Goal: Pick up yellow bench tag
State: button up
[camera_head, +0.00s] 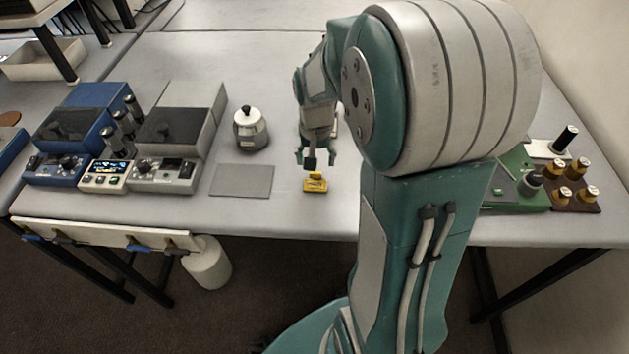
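The yellow bench tag (315,185) is a small yellow block with a raised part on top. It lies on the grey bench top near the front edge, in the middle of the view. My gripper (317,162) points down just above and behind the tag. Its fingers look spread, with a dark part between them. I cannot tell whether a finger touches the tag. My upper arm hides part of the bench to the right of the tag.
A flat grey plate (242,180) lies left of the tag. A silver pot with a black knob (250,128) stands behind the plate. Instrument boxes (164,174) fill the left. A green board (520,188) with terminals is at the right. Bench around the tag is clear.

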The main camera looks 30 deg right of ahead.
aim_at(323, 189)
notch_tip(323, 189, down, 4)
jog(key=shift+r, duration=0.1)
jog(key=c, duration=0.9)
jog(key=shift+r, duration=0.1)
notch_tip(323, 189, up, 4)
jog(key=shift+s+f, duration=0.15)
jog(key=shift+f, duration=0.05)
jog(key=s+r, duration=0.3)
jog(key=s, duration=0.1)
jog(key=s+a+r, duration=0.1)
jog(key=s+r, duration=0.2)
jog(key=s, duration=0.2)
jog(key=s+r, duration=0.3)
jog(key=s, duration=0.1)
jog(key=shift+s+a+r, duration=0.15)
jog(key=shift+s+a, duration=0.15)
jog(key=shift+a, duration=0.1)
